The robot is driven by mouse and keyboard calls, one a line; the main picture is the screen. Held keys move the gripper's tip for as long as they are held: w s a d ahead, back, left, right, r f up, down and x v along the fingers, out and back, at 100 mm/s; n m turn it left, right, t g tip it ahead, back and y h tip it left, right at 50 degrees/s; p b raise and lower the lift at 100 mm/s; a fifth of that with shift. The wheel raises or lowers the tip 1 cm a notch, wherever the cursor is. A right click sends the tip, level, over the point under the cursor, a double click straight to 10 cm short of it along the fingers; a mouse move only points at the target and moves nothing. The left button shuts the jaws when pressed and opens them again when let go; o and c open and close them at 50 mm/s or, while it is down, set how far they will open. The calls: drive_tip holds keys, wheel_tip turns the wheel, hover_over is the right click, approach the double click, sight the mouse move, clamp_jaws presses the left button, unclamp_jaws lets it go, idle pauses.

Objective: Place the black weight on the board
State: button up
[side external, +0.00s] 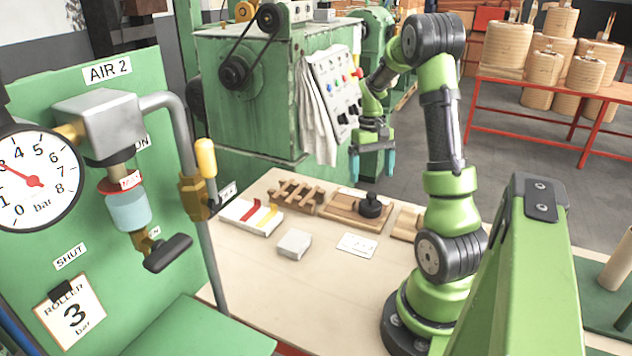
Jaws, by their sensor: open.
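The black weight (371,206) is a small dark knobbed piece, upright on the right part of a flat wooden board (341,207) on the table. My gripper (373,168) hangs above and a little behind the weight in the side view. Its two teal fingers point down, spread apart, with nothing between them. The fingertips are clear of the weight.
The pale table (325,283) also holds a slatted wooden rack (297,196), a white tray with red and yellow strips (250,216), a grey block (294,243) and a white card (357,244). Another wooden piece (407,224) lies beside my arm. The table's front is clear.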

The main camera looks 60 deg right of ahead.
drive_tip(key=w+a+r+n+t, duration=0.1)
drive_tip(key=w+a+r+t, duration=0.1)
drive_tip(key=w+a+r, duration=0.45)
drive_tip(key=s+a+r+n+t, duration=0.2)
drive_tip(key=a+r+t, duration=0.1)
drive_tip(key=a, duration=1)
drive_tip(key=s+a+r+n+t, duration=0.2)
drive_tip(key=s+a+r+t, duration=0.1)
drive_tip(key=a, duration=1.1)
drive_tip(key=shift+s+a+r+y, duration=0.15)
drive_tip(key=shift+s+r+y, duration=0.1)
drive_tip(key=shift+y, duration=0.15)
drive_tip(key=shift+w, duration=0.1)
